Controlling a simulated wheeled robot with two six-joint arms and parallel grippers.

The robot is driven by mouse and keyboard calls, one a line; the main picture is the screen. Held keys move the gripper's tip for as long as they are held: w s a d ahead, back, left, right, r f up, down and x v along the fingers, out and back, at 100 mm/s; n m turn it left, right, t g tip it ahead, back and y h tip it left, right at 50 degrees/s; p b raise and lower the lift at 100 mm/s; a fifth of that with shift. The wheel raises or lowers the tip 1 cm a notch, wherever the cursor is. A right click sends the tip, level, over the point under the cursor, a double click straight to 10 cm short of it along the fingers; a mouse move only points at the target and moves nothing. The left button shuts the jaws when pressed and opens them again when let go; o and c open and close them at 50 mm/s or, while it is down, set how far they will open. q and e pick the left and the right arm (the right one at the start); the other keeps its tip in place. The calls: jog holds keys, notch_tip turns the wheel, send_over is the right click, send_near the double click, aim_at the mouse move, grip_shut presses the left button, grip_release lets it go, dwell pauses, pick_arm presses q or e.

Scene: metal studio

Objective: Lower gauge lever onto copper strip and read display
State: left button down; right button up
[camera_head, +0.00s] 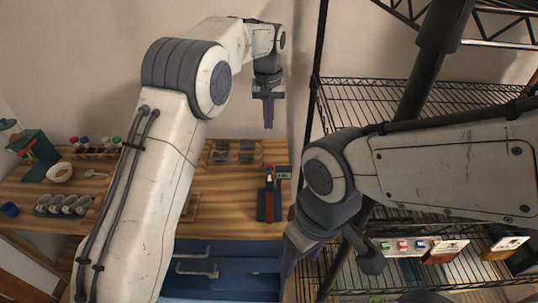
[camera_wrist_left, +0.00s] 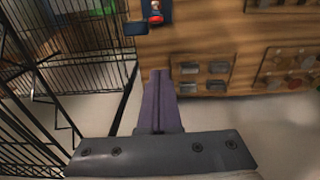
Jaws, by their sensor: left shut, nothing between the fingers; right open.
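The gauge (camera_head: 269,196) appears as a dark upright device with a red part, at the right end of the wooden bench in the head view. A small greenish box (camera_head: 284,172), possibly its display, sits beside it, with no readable figures. In the left wrist view the gauge (camera_wrist_left: 156,8) shows at the top edge, partly cut off, with a red tip. I cannot make out the copper strip or lever. My left gripper (camera_head: 267,122) points down above the bench's back, shut and empty; its fingers (camera_wrist_left: 158,98) meet. My right gripper (camera_head: 288,258) is open, low beside the bench's right end.
A wooden rack with grey blocks (camera_head: 234,153) lies behind the gauge. Grey cups (camera_head: 62,205), a white bowl (camera_head: 60,172) and a green machine (camera_head: 34,155) stand at the left. Blue drawers (camera_head: 225,262) are below. A black wire shelf (camera_head: 370,100) rises at the right.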

aim_at(270, 177)
pick_arm(q)
jog(key=s+f+p, duration=0.3)
jog(key=f, duration=0.7)
jog(key=shift+s+d+f+p, duration=0.15)
jog(key=shift+s+f+p, duration=0.1)
jog(key=shift+s+p, duration=0.1)
